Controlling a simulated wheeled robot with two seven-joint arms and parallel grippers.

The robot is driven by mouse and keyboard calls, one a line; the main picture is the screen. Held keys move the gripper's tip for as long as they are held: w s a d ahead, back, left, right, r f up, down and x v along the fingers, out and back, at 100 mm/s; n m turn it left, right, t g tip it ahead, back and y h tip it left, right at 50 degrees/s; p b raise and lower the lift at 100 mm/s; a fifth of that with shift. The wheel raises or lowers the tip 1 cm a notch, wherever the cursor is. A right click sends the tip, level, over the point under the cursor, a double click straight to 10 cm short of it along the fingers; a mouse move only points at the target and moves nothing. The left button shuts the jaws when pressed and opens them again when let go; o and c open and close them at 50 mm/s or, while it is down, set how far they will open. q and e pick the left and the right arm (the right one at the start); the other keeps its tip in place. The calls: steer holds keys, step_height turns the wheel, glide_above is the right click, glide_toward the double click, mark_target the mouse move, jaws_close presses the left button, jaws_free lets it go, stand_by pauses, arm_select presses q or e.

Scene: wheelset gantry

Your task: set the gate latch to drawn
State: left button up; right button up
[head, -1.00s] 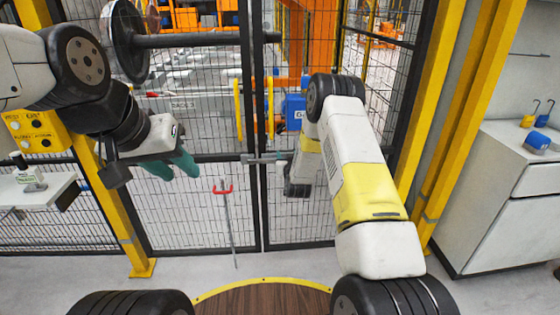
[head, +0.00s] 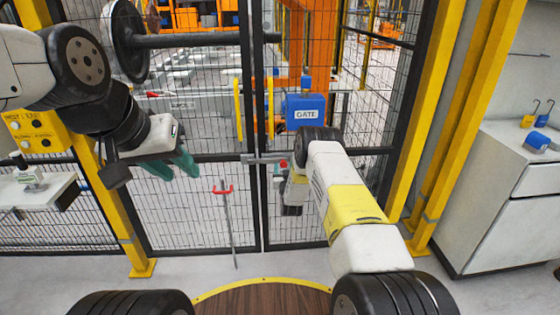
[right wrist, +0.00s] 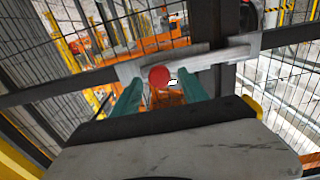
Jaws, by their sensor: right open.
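The gate latch (head: 262,159) is a grey bar across the black posts where the two mesh gate leaves meet. In the right wrist view the latch bar (right wrist: 225,56) runs across the post, with a round red knob (right wrist: 159,76) near its left part. My right gripper (right wrist: 160,92) is open, its teal fingers on either side of the knob in the picture; I cannot tell whether they touch it. In the head view my right forearm and wrist partly hide that hand. My left gripper (head: 181,168) hangs before the left gate leaf, fingers apart and empty.
A thin rod with a red handle (head: 223,190) stands at the left leaf. Yellow posts (head: 467,110) flank the gate. A white cabinet (head: 500,205) bearing padlocks stands right, and a small shelf (head: 35,192) left.

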steer(key=shift+w, duration=0.1)
jaws_close()
stand_by(1.4)
